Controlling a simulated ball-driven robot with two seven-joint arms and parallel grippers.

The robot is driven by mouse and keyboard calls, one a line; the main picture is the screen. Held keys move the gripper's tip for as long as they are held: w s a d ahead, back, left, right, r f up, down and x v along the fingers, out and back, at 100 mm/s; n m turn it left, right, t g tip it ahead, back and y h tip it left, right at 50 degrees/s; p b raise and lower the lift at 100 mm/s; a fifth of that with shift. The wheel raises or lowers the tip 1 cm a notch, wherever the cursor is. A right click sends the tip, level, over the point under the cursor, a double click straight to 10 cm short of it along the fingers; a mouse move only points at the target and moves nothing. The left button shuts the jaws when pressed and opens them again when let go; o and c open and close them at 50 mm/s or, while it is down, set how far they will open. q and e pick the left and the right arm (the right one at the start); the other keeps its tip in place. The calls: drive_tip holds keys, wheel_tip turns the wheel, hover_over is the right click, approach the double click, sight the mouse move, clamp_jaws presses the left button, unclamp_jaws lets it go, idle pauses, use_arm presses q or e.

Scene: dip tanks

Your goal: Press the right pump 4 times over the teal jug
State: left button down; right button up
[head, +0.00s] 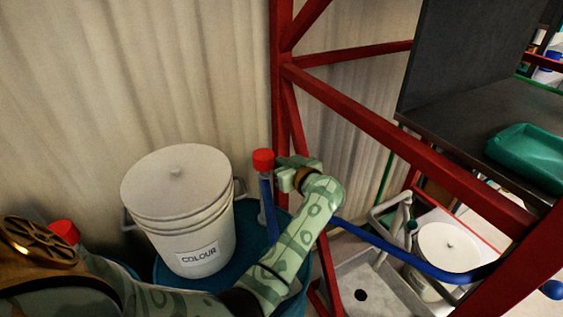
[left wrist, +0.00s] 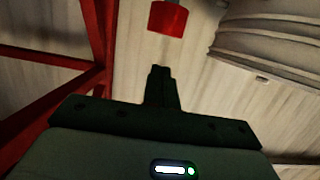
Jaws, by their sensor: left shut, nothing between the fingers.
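The right pump (head: 263,160) has a red head on a blue stem and stands right of the white bucket. A second red head (head: 64,231) shows at the far left, partly behind my arm. My left gripper (head: 284,172) is shut and empty, just right of the right pump's head. In the left wrist view the shut fingers (left wrist: 162,76) point toward the red pump head (left wrist: 167,18), with a visible gap between them in the picture. I cannot make out a teal jug; my arm covers part of the area below the pump. My right gripper is not in view.
The white bucket labelled COLOUR (head: 178,208) stands on a blue drum (head: 258,243). Red frame bars (head: 380,134) cross right of my gripper. A grey sink (head: 365,280), another white bucket (head: 447,250) and a green tray (head: 530,152) are at the right.

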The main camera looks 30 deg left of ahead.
use_arm(q)
drive_tip(key=w+a+r+n+y+b, duration=0.2)
drive_tip(key=w+r+n+b, duration=0.5)
drive_tip(key=b, duration=0.5)
drive_tip(key=s+a+r+n+g+h+b, duration=0.1)
drive_tip(key=s+a+r+n+b, duration=0.1)
drive_tip(key=r+n+b, duration=0.5)
drive_tip(key=s+a+n+g+b, duration=0.15)
drive_tip(key=n+b, duration=0.25)
drive_tip(key=n, duration=0.8)
wheel_tip(320, 180, down, 5)
drive_tip(key=s+d+m+h+b, duration=0.2)
drive_tip(key=m+h+b, duration=0.3)
drive_tip(key=m, duration=2.1)
drive_tip(key=shift+s+g+h+b, duration=0.2)
drive_tip(key=shift+g+h+b, duration=0.15)
drive_tip(key=shift+h, duration=0.35)
